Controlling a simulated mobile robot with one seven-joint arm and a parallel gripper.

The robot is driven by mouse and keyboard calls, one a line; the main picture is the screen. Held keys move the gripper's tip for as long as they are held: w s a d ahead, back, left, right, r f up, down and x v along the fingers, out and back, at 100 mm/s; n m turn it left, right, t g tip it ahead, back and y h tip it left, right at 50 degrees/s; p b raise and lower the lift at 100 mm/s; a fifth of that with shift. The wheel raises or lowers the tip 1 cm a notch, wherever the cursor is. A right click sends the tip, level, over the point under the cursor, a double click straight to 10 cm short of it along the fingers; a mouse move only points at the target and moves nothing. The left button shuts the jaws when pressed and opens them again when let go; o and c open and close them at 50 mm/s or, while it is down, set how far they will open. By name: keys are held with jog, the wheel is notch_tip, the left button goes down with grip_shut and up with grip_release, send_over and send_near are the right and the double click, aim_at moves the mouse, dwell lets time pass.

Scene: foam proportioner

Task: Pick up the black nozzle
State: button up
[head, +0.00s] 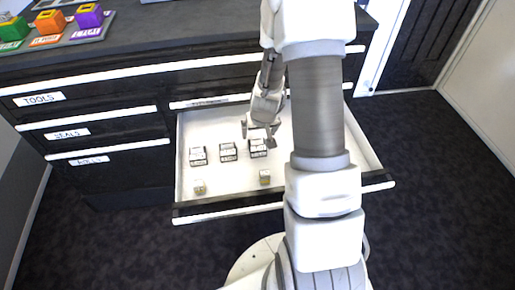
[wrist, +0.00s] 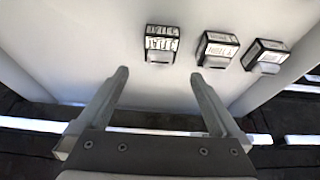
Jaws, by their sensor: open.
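Three small dark-edged blocks with white printed labels stand in a row in the open drawer: a left one (head: 198,155), a middle one (head: 228,152) and a right one (head: 257,149). In the wrist view three such blocks show at the top: left (wrist: 162,44), middle (wrist: 217,49) and right (wrist: 265,56). Each has a grey part at its lower side. The lettering is too small to read surely, so I cannot tell which is the black nozzle. My gripper (wrist: 159,75) is open and empty, over the drawer. In the head view it hangs by the right block.
The white drawer (head: 330,160) is pulled out below the dark counter (head: 180,35). Two small tan cubes (head: 199,187) (head: 265,177) lie nearer its front edge. Shut drawers labelled TOOLS (head: 39,99) and SEALS (head: 67,134) are at the left. Coloured blocks (head: 50,22) stand on the counter.

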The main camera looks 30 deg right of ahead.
aim_at(257, 141)
jog(key=b+x, duration=0.1)
jog(key=x, duration=0.3)
jog(key=b+x, duration=0.2)
jog(key=x, duration=0.3)
jog(key=shift+f, duration=0.15)
jog(key=shift+c, duration=0.2)
jog(key=c, duration=1.4)
jog(key=shift+o, duration=0.2)
